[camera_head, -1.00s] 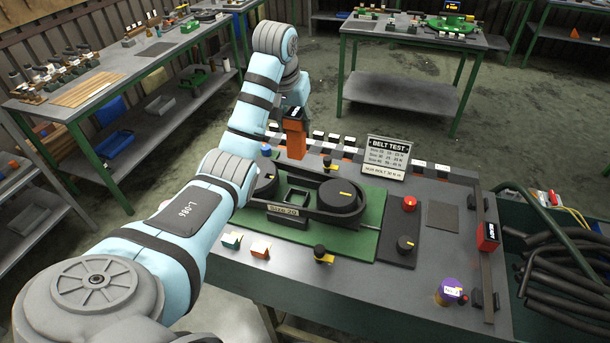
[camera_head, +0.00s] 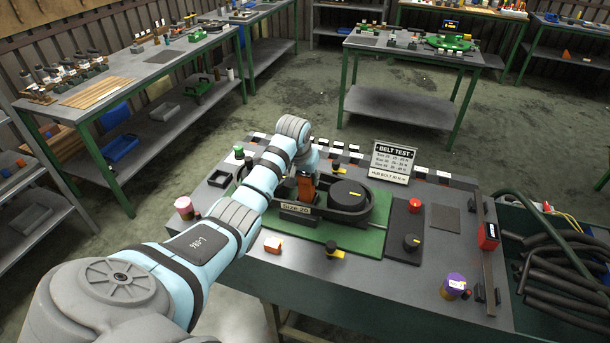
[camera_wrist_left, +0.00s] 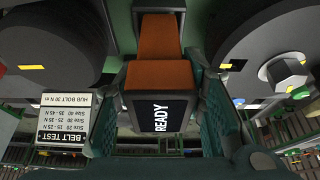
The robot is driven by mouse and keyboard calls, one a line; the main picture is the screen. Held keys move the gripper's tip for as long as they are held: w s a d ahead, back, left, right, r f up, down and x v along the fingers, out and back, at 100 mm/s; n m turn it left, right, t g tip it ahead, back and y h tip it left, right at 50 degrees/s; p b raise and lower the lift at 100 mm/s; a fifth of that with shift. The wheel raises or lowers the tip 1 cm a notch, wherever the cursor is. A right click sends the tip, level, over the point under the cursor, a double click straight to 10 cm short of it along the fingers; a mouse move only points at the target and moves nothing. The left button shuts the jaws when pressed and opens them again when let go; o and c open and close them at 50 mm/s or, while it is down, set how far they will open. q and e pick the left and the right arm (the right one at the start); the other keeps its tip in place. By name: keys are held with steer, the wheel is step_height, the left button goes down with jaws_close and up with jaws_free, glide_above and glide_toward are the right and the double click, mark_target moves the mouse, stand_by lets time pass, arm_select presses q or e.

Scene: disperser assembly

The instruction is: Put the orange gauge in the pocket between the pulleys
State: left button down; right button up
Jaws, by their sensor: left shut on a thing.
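My left gripper (camera_wrist_left: 165,115) is shut on the orange gauge (camera_wrist_left: 158,72), whose dark display reads READY. In the head view the gauge (camera_head: 306,188) stands roughly upright between the pulleys, with its lower end down at the pocket. I cannot tell whether it is fully seated, since the pocket is mostly hidden. The right pulley (camera_head: 347,192) is a black disc with a yellow mark. The other pulley is largely hidden behind my arm in the head view, but both pulleys show in the left wrist view, on either side of the gauge. My right gripper is out of view.
The pulleys sit on a green plate (camera_head: 345,236) on the grey bench. A BELT TEST sign (camera_head: 393,161) stands behind. Black hoses (camera_head: 565,275) fill a bin at far right.

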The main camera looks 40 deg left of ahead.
arm_select(q)
steer(key=c, duration=1.4)
jaws_free()
steer(key=shift+w+a+f, duration=0.15)
steer(key=shift+w+f, duration=0.05)
steer(key=o, duration=0.3)
steer(key=shift+w, duration=0.2)
steer(key=shift+o, duration=0.3)
steer(key=shift+r, duration=0.15)
steer(key=shift+s+r, duration=0.2)
steer(key=shift+r, duration=0.2)
steer(key=v, duration=1.1)
steer(key=shift+d+r+b, duration=0.25)
steer(key=shift+b, duration=0.05)
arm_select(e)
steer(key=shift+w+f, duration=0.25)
arm_select(q)
steer(key=shift+a, duration=0.1)
steer(key=shift+s, duration=0.1)
